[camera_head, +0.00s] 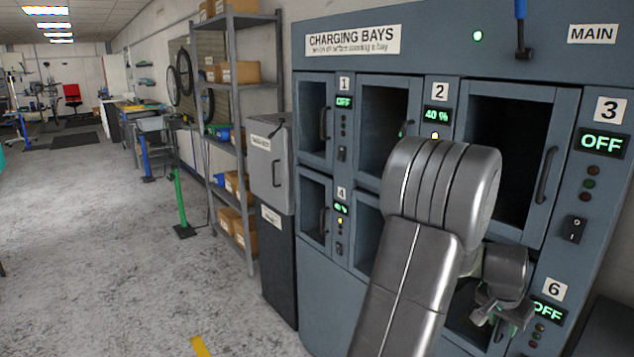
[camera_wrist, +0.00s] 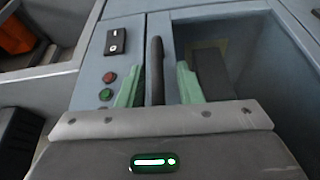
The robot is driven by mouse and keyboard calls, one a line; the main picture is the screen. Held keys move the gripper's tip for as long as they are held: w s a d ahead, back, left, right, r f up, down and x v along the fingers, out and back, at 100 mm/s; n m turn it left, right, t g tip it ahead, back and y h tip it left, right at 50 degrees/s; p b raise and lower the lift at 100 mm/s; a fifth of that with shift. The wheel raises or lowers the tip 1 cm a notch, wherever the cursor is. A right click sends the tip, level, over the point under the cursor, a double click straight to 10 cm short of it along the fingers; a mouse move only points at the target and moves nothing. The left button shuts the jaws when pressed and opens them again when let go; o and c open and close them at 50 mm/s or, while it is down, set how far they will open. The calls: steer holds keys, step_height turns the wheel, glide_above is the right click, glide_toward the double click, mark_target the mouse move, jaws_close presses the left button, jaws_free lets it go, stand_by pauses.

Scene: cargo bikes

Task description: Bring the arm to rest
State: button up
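My arm reaches in front of the charging cabinet (camera_head: 355,40) in the head view. My gripper (camera_wrist: 160,70) is at the cabinet's lower right, near the bay marked 6. In the wrist view its two green fingers stand apart, one on each side of a dark upright handle (camera_wrist: 156,60). A gap shows between the handle and each finger, so the gripper looks open and around the handle, not clamped on it. In the head view my arm hides most of the lower middle bay and part of bay 6.
A side panel with a black switch (camera_wrist: 116,40) and round lights is left of the handle in the wrist view. A bay with a dark block (camera_wrist: 210,75) inside is to the right.

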steer(key=v, duration=1.4)
steer(key=x, duration=1.4)
steer(key=shift+s+a+f, duration=0.1)
steer(key=shift+a+f, duration=0.05)
steer(key=shift+s+a+m+g+b, duration=1.05)
steer(key=shift+a+m+b, duration=1.2)
steer(key=shift+a, duration=4.6)
steer(key=w+a+m+g+p, duration=0.1)
steer(key=w+a+m+p, duration=0.2)
steer(key=a, duration=0.4)
steer(key=w+a+m+g+p, duration=0.2)
steer(key=w+a+m+p, duration=0.2)
steer(key=w+a+m, duration=0.1)
steer(key=shift+a+r+m, duration=0.2)
steer(key=shift+a+m, duration=0.55)
steer(key=shift+a, duration=0.3)
